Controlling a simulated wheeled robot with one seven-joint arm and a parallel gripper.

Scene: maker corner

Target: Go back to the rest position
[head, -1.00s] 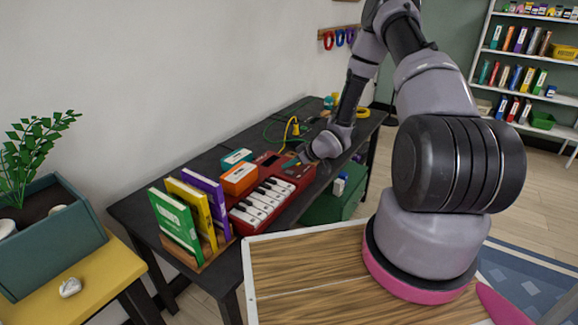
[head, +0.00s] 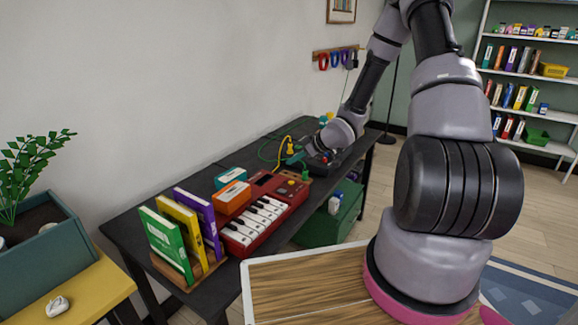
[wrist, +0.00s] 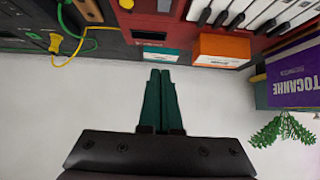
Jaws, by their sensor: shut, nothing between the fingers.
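My gripper shows in the wrist view (wrist: 160,76) with its two dark green fingers pressed together, shut and empty. In the head view its fingertips (head: 296,159) are small, over the dark workbench (head: 136,222) beyond the red keyboard (head: 262,216). In the wrist view the fingers reach toward a teal box (wrist: 158,55), with the white wall behind them; I cannot tell the gap. Part of the gripper is hidden behind my wrist in the head view.
An orange box (head: 232,197), books in a wooden holder (head: 190,276), a yellow cable (head: 290,146) and a black device (head: 325,160) stand on the bench. A green cabinet (head: 332,217) is below. Coloured rings (head: 336,60) hang on the wall.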

